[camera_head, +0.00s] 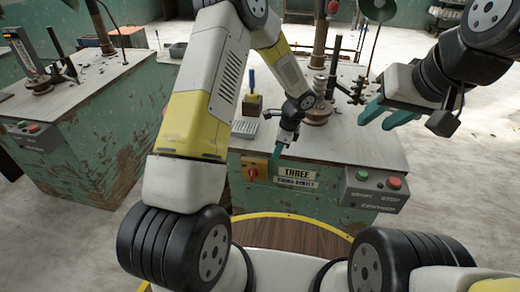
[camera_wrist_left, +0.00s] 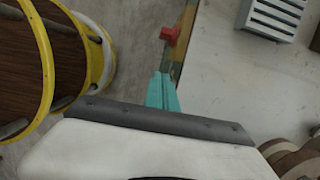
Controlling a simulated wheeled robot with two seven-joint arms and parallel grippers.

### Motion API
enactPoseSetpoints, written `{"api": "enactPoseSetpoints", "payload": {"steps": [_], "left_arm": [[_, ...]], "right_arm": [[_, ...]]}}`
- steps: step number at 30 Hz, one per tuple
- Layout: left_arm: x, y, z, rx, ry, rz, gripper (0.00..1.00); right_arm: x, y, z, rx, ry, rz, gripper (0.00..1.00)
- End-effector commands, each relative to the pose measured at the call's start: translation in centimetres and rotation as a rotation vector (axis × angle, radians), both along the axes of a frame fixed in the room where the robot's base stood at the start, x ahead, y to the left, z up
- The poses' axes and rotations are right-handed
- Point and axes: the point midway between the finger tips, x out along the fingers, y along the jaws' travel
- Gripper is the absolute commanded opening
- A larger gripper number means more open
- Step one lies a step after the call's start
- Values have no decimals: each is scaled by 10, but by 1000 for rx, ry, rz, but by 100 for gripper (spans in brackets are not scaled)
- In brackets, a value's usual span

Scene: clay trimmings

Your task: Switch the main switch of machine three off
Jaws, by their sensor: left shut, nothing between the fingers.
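Machine three is the green, paint-worn cabinet (camera_head: 320,209) in the middle, marked by a plate reading THREE (camera_head: 297,174). Its main switch, a red knob on a yellow plate (camera_head: 254,173), sits on the front face left of that plate; how the knob is turned is too small to tell. My left gripper (camera_head: 276,153) is shut and empty, its teal fingers pointing down just right of the switch. In the left wrist view the shut fingers (camera_wrist_left: 162,92) lie close below the red knob (camera_wrist_left: 170,35), seemingly apart from it. My right gripper (camera_head: 382,114) is open and empty, above the cabinet's right side.
A grey box (camera_head: 375,190) with a green and a red button is on the front right. On top stand a blue-handled tool (camera_head: 252,98), a pale slotted tray (camera_head: 244,128) and metal posts. Another green machine (camera_head: 80,130) stands at the left.

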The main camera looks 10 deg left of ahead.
Motion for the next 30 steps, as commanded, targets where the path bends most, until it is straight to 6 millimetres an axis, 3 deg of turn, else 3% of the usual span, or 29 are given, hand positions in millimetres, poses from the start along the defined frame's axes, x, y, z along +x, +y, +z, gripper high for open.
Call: {"api": "enactPoseSetpoints", "payload": {"steps": [14, 30], "left_arm": [[0, 1, -7, 0, 3, -3, 0], [1, 31, -100, 1, 2, 0, 0]], "right_arm": [[0, 0, 0, 0, 0, 0, 36], [0, 0, 0, 0, 0, 0, 36]]}}
